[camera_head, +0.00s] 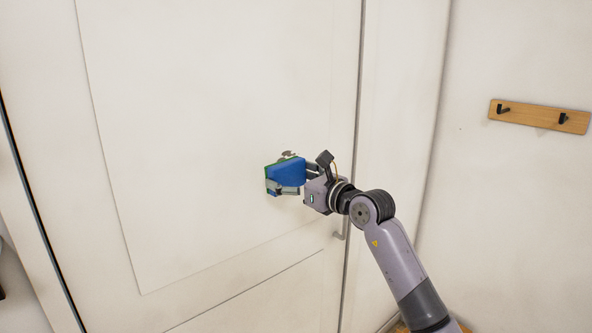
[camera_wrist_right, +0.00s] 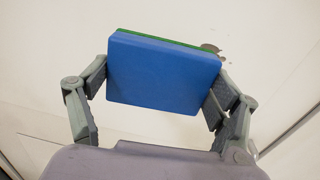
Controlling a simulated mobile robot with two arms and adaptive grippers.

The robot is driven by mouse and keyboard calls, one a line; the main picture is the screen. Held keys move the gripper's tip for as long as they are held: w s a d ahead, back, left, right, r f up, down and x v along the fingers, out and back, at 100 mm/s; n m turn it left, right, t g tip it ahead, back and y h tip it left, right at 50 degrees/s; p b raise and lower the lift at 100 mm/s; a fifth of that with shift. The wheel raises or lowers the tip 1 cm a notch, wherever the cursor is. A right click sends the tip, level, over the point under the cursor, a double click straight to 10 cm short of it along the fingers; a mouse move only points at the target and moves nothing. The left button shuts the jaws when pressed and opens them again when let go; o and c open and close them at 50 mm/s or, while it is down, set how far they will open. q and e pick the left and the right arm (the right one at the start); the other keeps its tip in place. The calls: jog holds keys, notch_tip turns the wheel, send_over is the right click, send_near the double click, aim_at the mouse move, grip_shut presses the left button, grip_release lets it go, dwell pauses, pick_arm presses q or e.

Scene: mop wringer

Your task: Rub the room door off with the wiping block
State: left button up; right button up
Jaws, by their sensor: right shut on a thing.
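The room door (camera_head: 200,120) is a white panelled door that fills the left and middle of the head view. My right gripper (camera_head: 288,180) is shut on the wiping block (camera_head: 286,172), which is blue with a green layer on the side facing the door. In the right wrist view the block (camera_wrist_right: 163,73) sits between both fingers of the right gripper (camera_wrist_right: 160,85). The green side is at or very close to the door; contact cannot be told. A small grey-brown smudge (camera_head: 288,153) shows on the door just above the block. My left gripper is not in view.
A door handle (camera_head: 339,236) is below and right of the block, close to my right arm. A wooden rack with black hooks (camera_head: 540,116) hangs on the right wall. The door surface left of the block is clear.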

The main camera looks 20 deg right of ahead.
aim_at(268, 162)
jog(key=shift+w+d+t, duration=0.3)
jog(key=shift+w+d, duration=0.1)
jog(key=shift+d, duration=0.4)
jog(key=x, duration=0.5)
jog(key=shift+w+a, duration=0.2)
jog(key=shift+w, duration=0.15)
jog(key=shift+b+x, duration=0.3)
jog(key=shift+x, duration=0.8)
